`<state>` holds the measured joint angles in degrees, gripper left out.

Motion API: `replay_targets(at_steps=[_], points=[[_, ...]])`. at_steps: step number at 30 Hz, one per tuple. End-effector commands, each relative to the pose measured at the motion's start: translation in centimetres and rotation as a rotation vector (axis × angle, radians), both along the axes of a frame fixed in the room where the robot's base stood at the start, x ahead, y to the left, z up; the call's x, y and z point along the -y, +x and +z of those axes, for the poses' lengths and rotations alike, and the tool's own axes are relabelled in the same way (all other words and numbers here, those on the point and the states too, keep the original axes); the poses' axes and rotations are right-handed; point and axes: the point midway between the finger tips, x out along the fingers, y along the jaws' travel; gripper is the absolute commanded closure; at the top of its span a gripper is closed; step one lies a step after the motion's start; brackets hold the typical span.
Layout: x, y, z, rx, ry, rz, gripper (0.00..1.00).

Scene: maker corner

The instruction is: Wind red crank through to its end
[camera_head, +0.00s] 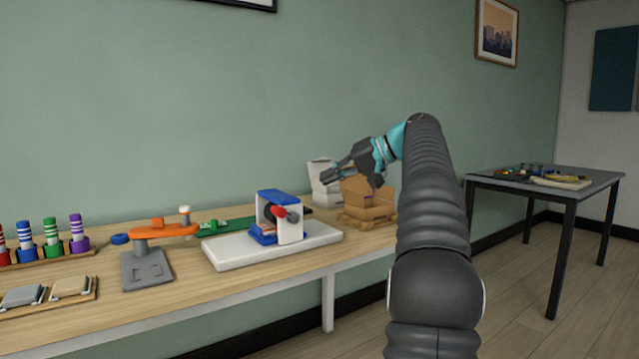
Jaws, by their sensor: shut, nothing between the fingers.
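A red crank handle (279,212) sticks out of the front of a blue and white box-shaped device (291,225). The device stands on a white base plate (225,254) on the wooden workbench. The crank's hub is dark and partly shadowed, so its turn angle is hard to read. My gripper (330,177) is shut and empty. It hangs in the air to the right of the device and above it, pointing left and slightly down, apart from the crank.
An orange lever (165,230) with a white knob stands on a grey base left of the device. A green board (238,223) lies behind. Cardboard-coloured boxes (368,200) stand below my gripper. Striped pegs (51,238) are at far left. A grey table (560,187) stands right.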

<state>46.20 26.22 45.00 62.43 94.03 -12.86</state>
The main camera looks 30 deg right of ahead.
Motion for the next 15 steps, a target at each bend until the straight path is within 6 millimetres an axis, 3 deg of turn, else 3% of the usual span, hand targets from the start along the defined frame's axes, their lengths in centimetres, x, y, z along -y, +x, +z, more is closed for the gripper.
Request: replay_targets(at_steps=[12,15], points=[[-4.4,5.3,-3.8,0.0,-0.001,0.0,1.0],[-5.4,5.0,-4.7,0.0,-0.002,-0.001,1.0]])
